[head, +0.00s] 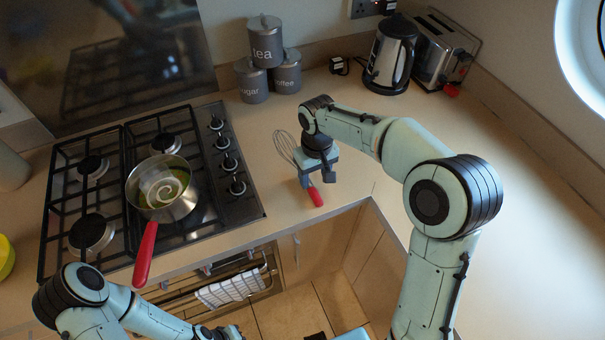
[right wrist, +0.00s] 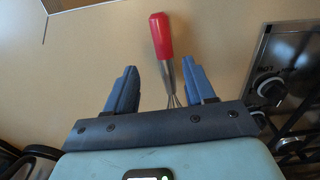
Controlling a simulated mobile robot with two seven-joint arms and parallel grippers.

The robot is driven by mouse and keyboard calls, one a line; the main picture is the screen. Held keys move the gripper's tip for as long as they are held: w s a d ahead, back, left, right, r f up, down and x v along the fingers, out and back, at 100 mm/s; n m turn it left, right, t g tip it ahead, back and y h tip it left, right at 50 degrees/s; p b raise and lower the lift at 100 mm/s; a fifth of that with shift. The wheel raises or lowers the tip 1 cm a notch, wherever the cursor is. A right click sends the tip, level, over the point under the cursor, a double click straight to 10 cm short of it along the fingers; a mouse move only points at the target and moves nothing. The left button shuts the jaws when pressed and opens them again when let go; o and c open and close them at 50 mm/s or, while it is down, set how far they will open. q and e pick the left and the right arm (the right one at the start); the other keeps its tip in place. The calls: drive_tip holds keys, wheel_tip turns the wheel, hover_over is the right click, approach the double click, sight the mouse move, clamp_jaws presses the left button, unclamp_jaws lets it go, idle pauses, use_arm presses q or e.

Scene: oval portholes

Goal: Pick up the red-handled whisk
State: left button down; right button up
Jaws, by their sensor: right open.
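The red-handled whisk (head: 315,195) lies on the counter to the right of the hob. In the head view its wire loops show to the left of my right gripper and its red handle points toward the front edge. My right gripper (head: 307,181) is directly over the whisk, pointing down and open. In the right wrist view the whisk (right wrist: 161,38) runs between the two open blue fingers (right wrist: 162,88); its wire end is hidden behind the gripper body. I cannot tell whether the fingers touch it. My left arm shows at the lower left, but its fingers are not clear.
A pan (head: 163,188) with a red handle stands on the gas hob (head: 130,245). Grey canisters (head: 265,45), a kettle (head: 391,55) and a toaster (head: 444,50) stand at the back. The counter (head: 490,150) on the right is clear. A towel (head: 232,290) hangs below the hob.

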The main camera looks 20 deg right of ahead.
sight(311, 187)
drive_tip(key=f, duration=0.5)
drive_tip(key=shift+w+a, duration=0.2)
drive_tip(key=shift+a, duration=0.15)
drive_tip(key=shift+r, duration=0.1)
clamp_jaws()
drive_tip(key=shift+r, duration=0.1)
wheel_tip(311, 187, up, 10)
drive_tip(key=shift+p, duration=0.45)
